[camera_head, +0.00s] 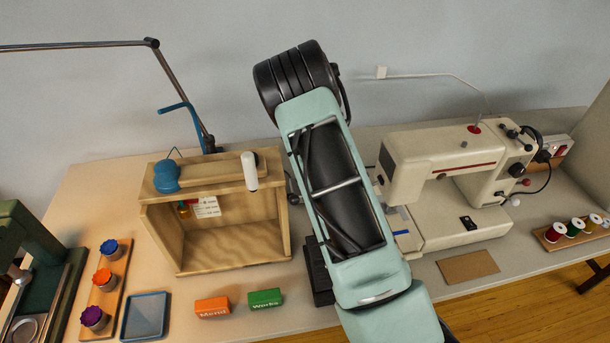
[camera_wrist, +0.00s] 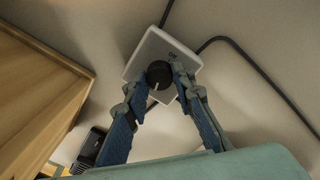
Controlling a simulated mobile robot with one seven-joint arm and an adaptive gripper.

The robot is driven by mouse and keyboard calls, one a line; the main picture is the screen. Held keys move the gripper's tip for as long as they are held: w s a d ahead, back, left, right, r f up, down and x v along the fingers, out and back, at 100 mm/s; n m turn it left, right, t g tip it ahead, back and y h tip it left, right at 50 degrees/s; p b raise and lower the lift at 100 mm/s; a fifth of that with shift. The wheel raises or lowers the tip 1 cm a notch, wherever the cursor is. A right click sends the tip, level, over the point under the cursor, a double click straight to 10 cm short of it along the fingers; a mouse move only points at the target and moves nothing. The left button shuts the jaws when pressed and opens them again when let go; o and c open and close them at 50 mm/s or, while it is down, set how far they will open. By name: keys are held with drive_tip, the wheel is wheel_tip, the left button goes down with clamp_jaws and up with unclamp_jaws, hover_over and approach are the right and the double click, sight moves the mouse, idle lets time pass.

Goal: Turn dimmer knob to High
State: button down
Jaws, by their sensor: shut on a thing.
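The dimmer knob (camera_wrist: 159,76) is a small dark round knob with a light pointer line, set on a white square dimmer box (camera_wrist: 147,50). In the wrist view the pointer line aims down and slightly left. My gripper (camera_wrist: 157,84) has its two blue-grey fingers on either side of the knob, shut on it.
A wooden open-front box (camera_head: 165,238) stands left of my arm; its side also shows in the wrist view (camera_wrist: 30,85). A cream sewing machine (camera_head: 440,160) stands close on the right. Dark cables (camera_wrist: 262,70) run from the dimmer box. Orange (camera_head: 212,307) and green (camera_head: 265,299) blocks lie in front.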

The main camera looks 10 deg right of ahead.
drive_tip(key=shift+m, duration=1.3)
drive_tip(key=shift+m+p, duration=0.3)
drive_tip(key=c, duration=1.6)
unclamp_jaws()
drive_tip(key=r, duration=1.2)
drive_tip(key=shift+w+d, duration=0.2)
drive_tip(key=shift+d, duration=0.1)
